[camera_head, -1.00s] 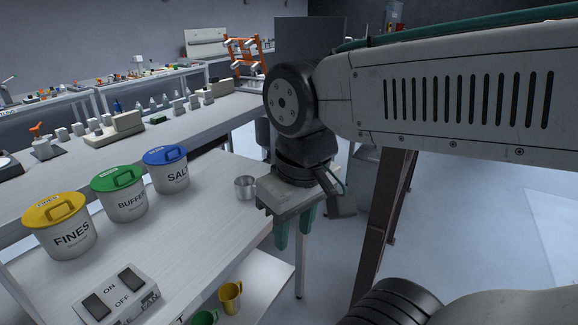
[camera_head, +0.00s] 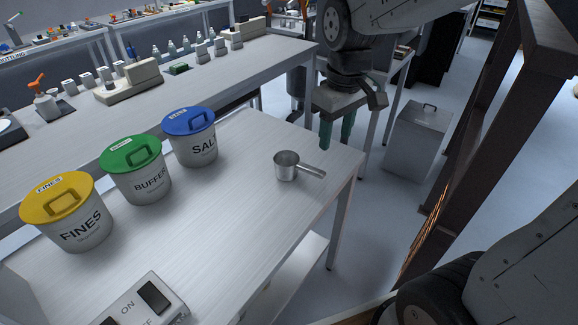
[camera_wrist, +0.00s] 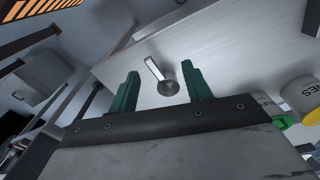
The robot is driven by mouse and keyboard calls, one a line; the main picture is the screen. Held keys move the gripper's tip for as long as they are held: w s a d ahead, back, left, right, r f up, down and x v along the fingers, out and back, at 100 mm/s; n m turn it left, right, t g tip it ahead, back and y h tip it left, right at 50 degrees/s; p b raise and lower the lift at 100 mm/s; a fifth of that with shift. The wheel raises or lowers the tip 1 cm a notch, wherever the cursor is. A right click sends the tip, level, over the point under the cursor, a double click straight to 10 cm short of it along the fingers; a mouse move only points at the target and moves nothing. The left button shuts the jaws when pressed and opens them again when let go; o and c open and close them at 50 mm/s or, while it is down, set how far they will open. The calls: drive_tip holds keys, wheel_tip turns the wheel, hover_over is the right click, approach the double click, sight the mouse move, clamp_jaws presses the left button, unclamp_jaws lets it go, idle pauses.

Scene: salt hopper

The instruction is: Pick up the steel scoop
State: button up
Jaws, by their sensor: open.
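The steel scoop (camera_head: 287,166) stands on the light table near its right edge, with its flat handle pointing right in the head view. In the wrist view the scoop (camera_wrist: 169,88) shows between and beyond the fingertips, with its handle slanting up to the left. My gripper (camera_head: 336,146) is open and empty, above and to the right of the scoop in the head view, with its green fingers pointing down. It also shows in the wrist view (camera_wrist: 160,80). The fingers do not touch the scoop.
Lidded tubs stand left of the scoop: yellow FINES (camera_head: 80,226), green BUFFER (camera_head: 142,183) and blue SALT (camera_head: 195,148). A switch box (camera_head: 145,303) sits at the table's front. A dark post (camera_head: 480,130) rises at right. The table (camera_head: 225,235) is clear around the scoop.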

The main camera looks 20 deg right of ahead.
sight(302, 164)
drive_tip(key=w+f+n, duration=0.1)
drive_tip(key=w+f, duration=0.3)
drive_tip(key=w+a+f+n, duration=0.1)
drive_tip(key=w+f, duration=0.3)
drive_tip(key=w+a+f+n, duration=0.1)
drive_tip(key=w+f, duration=0.3)
drive_tip(key=shift+w+f+n+g, duration=0.1)
drive_tip(key=shift+w+n+g, duration=0.1)
drive_tip(key=shift+n+g, duration=0.1)
drive_tip(key=f, duration=0.8)
drive_tip(key=shift+w+f, duration=0.1)
drive_tip(key=shift+w, duration=0.2)
clamp_jaws()
